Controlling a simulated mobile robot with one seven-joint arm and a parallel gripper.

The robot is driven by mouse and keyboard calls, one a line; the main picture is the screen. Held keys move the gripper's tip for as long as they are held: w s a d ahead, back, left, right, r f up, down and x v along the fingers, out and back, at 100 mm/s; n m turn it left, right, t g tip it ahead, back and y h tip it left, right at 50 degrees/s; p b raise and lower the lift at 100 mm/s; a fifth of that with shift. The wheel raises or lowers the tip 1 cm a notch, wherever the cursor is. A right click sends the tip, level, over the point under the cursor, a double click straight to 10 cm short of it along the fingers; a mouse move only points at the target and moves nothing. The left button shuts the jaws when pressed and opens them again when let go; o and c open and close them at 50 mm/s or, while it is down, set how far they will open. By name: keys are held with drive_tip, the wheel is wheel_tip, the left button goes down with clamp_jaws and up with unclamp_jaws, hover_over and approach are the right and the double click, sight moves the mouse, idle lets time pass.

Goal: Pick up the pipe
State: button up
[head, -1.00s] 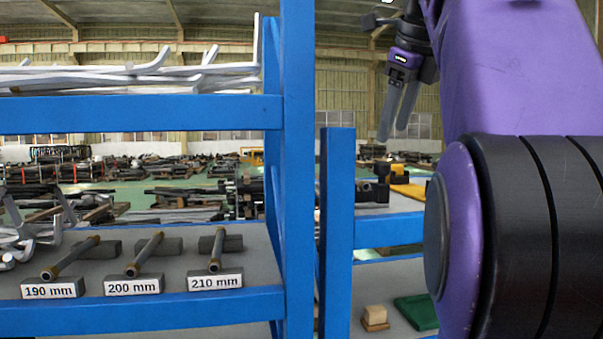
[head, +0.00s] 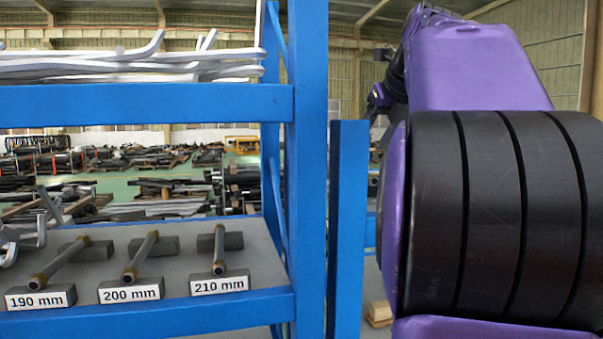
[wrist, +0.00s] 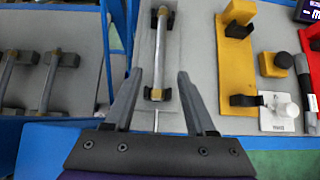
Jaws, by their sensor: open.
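In the wrist view a grey pipe (wrist: 160,50) with brownish ends lies in two dark holders on a grey shelf, its length running away from me. My gripper (wrist: 158,76) is open and empty, its two fingers apart on either side of the pipe's near end in the picture; I cannot tell the height between them. In the head view three more pipes rest on grey blocks behind labels: the 190 mm pipe (head: 60,262), the 200 mm pipe (head: 140,256) and the 210 mm pipe (head: 218,248). My gripper is hidden behind my arm there.
A blue rack post (head: 308,170) stands between the labelled pipes and my arm. Bent metal bars (head: 130,62) lie on the upper shelf. In the wrist view a yellow fixture (wrist: 235,45), a small yellow block (wrist: 274,63) and a white piece (wrist: 284,115) sit right of the pipe.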

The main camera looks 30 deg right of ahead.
drive_tip(key=x, duration=0.9)
drive_tip(key=shift+w+b, duration=0.2)
drive_tip(key=shift+b, duration=0.2)
clamp_jaws()
idle(1.0)
